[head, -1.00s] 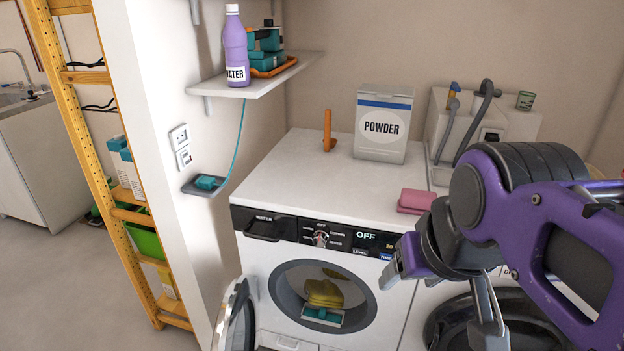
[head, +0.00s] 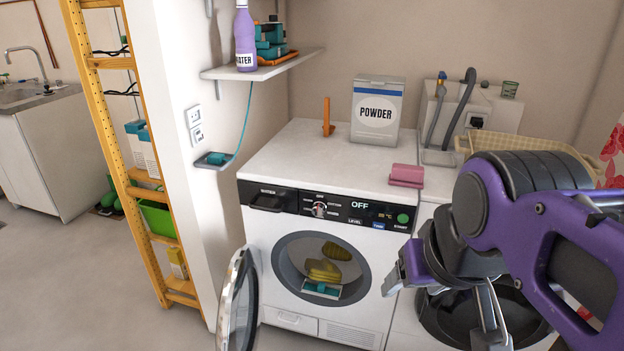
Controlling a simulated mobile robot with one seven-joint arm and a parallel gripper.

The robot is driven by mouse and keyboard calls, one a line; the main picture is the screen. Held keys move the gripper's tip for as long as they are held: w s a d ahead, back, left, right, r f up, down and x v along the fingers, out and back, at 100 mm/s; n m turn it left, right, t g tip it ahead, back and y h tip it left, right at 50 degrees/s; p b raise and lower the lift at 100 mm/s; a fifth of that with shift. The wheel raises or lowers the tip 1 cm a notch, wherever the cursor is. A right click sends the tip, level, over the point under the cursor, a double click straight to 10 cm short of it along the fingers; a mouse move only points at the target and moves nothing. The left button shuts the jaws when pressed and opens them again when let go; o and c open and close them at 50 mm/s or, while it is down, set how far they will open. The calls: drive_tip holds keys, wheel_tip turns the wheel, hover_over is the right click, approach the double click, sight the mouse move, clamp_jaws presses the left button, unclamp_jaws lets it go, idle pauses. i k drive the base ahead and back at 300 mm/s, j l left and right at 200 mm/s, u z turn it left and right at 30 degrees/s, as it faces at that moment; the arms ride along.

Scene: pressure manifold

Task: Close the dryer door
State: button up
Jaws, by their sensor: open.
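The dryer (head: 385,265) is a white front-loading machine with a black panel (head: 335,208) whose display reads OFF. Its round glass door (head: 238,300) stands open, swung out to the left near the white wall. Inside the drum opening (head: 322,268) lie yellow cloth and a teal and white item. My gripper (head: 445,300) is at the lower right, in front of the neighbouring machine and to the right of the dryer opening. It is open, with its fingers apart and nothing between them. It is well away from the door.
A second machine (head: 472,308) with a dark round door stands to the right, partly behind my arm. A powder box (head: 377,112) and a pink item (head: 406,175) rest on the dryer top. A yellow rack (head: 112,130) stands left of the wall; floor (head: 95,275) is clear there.

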sight(239, 318)
drive_tip(key=j+z, duration=0.1)
drive_tip(key=j, duration=1.85)
drive_tip(key=i, duration=0.05)
